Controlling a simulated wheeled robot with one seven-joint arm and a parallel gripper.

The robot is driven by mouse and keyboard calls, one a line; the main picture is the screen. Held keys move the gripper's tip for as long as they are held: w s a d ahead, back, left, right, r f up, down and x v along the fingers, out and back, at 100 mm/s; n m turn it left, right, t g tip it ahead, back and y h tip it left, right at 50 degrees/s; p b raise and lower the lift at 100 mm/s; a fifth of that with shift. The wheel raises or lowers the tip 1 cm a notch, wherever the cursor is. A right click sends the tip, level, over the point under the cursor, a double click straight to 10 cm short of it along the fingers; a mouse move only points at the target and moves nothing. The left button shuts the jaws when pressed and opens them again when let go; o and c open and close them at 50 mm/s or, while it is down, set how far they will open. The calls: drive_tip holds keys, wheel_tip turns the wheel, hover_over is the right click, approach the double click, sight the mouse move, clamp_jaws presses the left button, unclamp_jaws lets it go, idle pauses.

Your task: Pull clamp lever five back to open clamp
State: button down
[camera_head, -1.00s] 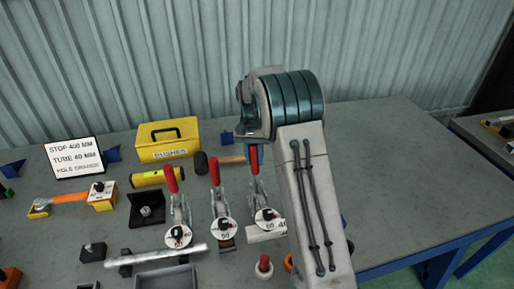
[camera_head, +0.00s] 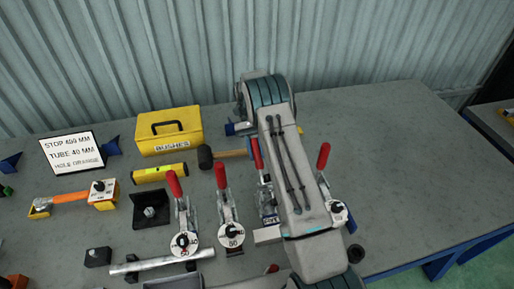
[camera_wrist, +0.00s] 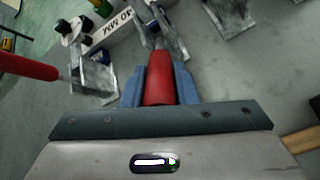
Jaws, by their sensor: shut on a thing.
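Several toggle clamps with red-handled levers stand in a row on the bench in the head view. The left lever (camera_head: 173,184), the second lever (camera_head: 220,176), the third lever (camera_head: 256,153) and the right lever (camera_head: 323,156) all stand up. The second has a round dial marked 50. In the wrist view, my gripper (camera_wrist: 160,88) is shut on a red clamp handle (camera_wrist: 159,72), one blue finger on each side. Another red lever (camera_wrist: 25,67) stands apart at left. The held handle seems to be the third lever; my arm hides part of its clamp and most of my gripper.
A yellow box (camera_head: 169,132), a mallet (camera_head: 206,157) and a yellow cylinder (camera_head: 160,173) lie behind the clamps. A sign (camera_head: 73,153) stands at left. A metal tube (camera_head: 163,261) lies in front. The bench at right (camera_head: 400,150) is clear.

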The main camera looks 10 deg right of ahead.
drive_tip(key=shift+w+f, duration=0.2)
drive_tip(key=shift+f, duration=0.05)
drive_tip(key=shift+g, duration=0.3)
drive_tip(key=c, duration=1.1)
unclamp_jaws()
drive_tip(key=shift+f, duration=0.1)
drive_tip(key=shift+c, duration=0.2)
drive_tip(key=shift+r, duration=0.45)
drive_tip(key=r+p, duration=0.1)
drive_tip(key=r, duration=0.1)
drive_tip(key=d+r+p, duration=0.1)
drive_tip(key=r, duration=0.1)
drive_tip(key=shift+s+r, duration=0.2)
drive_tip(key=s+d+r+p, duration=0.4)
drive_tip(key=s+d+r, duration=0.1)
drive_tip(key=d, duration=0.4)
drive_tip(key=shift+s+r, duration=0.3)
drive_tip(key=shift+r, duration=0.1)
